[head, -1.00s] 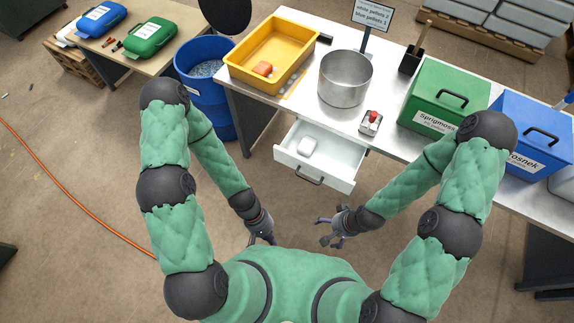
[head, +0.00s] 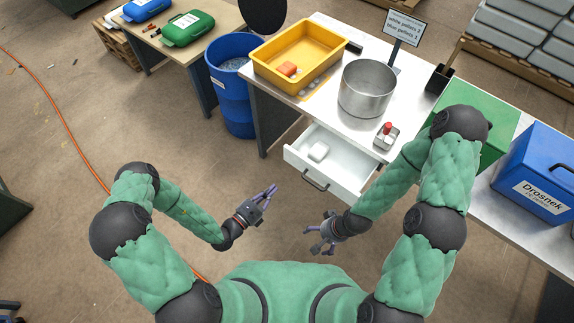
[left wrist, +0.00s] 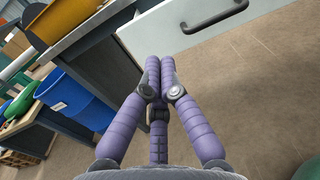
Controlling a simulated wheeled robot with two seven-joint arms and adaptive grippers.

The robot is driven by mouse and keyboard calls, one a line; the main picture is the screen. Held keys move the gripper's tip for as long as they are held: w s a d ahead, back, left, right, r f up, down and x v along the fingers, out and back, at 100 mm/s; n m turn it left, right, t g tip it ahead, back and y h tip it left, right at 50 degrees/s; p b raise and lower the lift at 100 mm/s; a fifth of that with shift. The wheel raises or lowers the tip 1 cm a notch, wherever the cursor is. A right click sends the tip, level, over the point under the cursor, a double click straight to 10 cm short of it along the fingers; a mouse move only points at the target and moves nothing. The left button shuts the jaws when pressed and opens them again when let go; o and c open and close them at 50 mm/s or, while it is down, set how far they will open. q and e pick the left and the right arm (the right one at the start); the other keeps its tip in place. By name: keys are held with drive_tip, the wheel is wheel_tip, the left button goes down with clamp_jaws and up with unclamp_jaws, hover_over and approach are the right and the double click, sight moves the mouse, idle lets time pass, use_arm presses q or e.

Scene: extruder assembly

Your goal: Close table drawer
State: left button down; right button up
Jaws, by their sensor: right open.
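The white table drawer (head: 352,180) stands pulled out from under the metal-topped table (head: 352,122), with a small white block (head: 319,151) inside. Its dark bar handle (head: 316,182) is on the front face. The drawer front (left wrist: 165,35) and handle (left wrist: 214,17) also show at the top of the left wrist view. My left gripper (head: 268,191) is in front of the drawer's left end, apart from it. Its purple fingers (left wrist: 160,62) are together, with nothing seen between them. My right gripper (head: 316,236) is open and empty, nearer my body than the drawer and apart from it.
On the table are a yellow tray (head: 262,70), a metal pot (head: 366,92), a small red-topped item (head: 387,134), a green box (head: 487,118) and a blue box (head: 533,172). A blue barrel (head: 234,103) stands at the table's left. The floor before the drawer is clear.

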use_arm(q)
drive_tip(key=b, duration=0.4)
approach(297, 158)
drive_tip(key=shift+t+y, duration=0.3)
drive_tip(key=shift+y, duration=0.1)
drive_tip(key=x, duration=0.7)
drive_tip(key=shift+s+d+r, duration=0.15)
drive_tip(key=shift+d, duration=0.2)
